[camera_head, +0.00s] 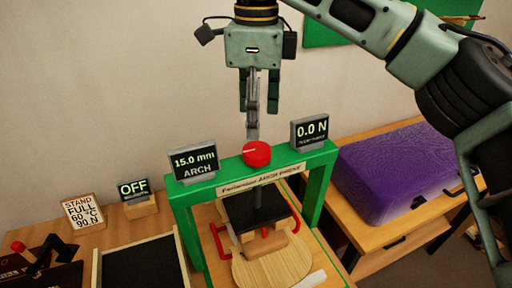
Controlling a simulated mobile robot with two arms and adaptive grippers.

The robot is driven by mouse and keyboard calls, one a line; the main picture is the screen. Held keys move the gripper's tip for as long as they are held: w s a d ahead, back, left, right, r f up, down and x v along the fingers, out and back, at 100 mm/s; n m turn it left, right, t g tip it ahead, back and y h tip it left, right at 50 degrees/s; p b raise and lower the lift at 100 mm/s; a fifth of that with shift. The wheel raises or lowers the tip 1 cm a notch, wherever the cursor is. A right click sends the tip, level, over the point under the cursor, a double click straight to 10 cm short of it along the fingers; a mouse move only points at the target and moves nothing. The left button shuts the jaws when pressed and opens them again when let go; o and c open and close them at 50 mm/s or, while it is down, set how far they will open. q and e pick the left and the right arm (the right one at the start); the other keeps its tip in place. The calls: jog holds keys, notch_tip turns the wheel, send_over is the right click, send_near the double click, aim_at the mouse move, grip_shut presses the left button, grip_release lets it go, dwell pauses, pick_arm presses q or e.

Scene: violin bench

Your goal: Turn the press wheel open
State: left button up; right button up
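The press wheel (257,154) is a small red knob with a pale line on it, on top of the green press frame (183,222). A gripper (252,132), which I take as my right one because its arm comes in from the right, points straight down just above the wheel. Its tips look just short of the wheel; I cannot tell if they touch it. Its fingers overlap in this view, so their opening is unclear. The left display (193,163) reads 15.0 mm ARCH and the right display (311,131) reads 0.0 N. My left gripper is not in view.
A wooden violin plate (273,270) lies under the press. A purple case (402,170) is on the right table. An OFF display (133,188), a sign (83,214) and a dark tray (145,265) are at left. My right arm fills the upper right.

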aim_at(256, 150)
jog(key=shift+f+m, duration=0.25)
jog(key=shift+m, duration=0.45)
jog(key=shift+f, duration=0.25)
notch_tip(256, 150, down, 7)
jog(key=shift+f+p, duration=0.1)
jog(key=shift+p, duration=0.65)
jog(key=c, duration=1.1)
jog(key=shift+n, duration=0.4)
